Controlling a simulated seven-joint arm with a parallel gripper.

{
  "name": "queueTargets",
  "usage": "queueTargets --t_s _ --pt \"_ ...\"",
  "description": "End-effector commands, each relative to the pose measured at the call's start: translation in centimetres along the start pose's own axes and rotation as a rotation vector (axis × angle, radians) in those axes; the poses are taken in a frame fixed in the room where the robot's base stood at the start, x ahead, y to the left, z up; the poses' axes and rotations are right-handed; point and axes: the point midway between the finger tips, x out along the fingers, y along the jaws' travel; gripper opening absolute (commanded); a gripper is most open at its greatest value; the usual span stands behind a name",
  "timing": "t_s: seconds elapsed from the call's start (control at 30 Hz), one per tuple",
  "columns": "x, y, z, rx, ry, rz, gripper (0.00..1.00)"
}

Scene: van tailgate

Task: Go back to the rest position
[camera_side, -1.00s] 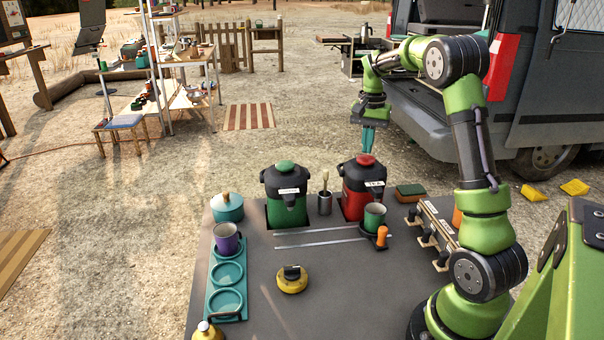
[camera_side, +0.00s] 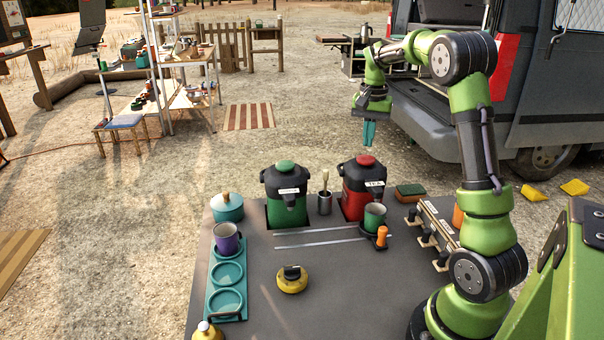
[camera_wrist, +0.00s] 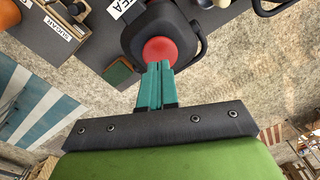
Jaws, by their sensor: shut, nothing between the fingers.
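My gripper (camera_side: 369,133) hangs in the air, pointing down, above and behind the red dispenser (camera_side: 362,186). Its teal fingers are shut and empty. In the wrist view the shut fingers (camera_wrist: 157,84) point toward the dispenser's red knob (camera_wrist: 159,50); they overlap it in the picture, and the side view shows them above it. The arm is raised and bent over the table from the right.
On the dark table (camera_side: 335,295) stand a green dispenser (camera_side: 287,195), a green mug (camera_side: 374,217) on a small stand, a purple mug (camera_side: 227,239) in a teal tray (camera_side: 211,303), a teal pot (camera_side: 227,208) and a yellow-based item (camera_side: 292,281). The van (camera_side: 440,115) is behind right.

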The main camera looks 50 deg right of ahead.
Motion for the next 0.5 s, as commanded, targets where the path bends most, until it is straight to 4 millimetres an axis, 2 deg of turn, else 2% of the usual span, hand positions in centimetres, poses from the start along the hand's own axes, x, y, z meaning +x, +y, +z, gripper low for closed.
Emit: queueTargets --t_s 0.17,0.3,0.5 --pt "-1.3 -2.0 7.0 -0.188 0.05 -0.124 0.0" --pt "-2.5 -3.2 14.0 -0.355 0.105 -0.236 0.0" --pt "-3.5 -2.6 24.2 -0.592 0.192 -0.393 0.0"
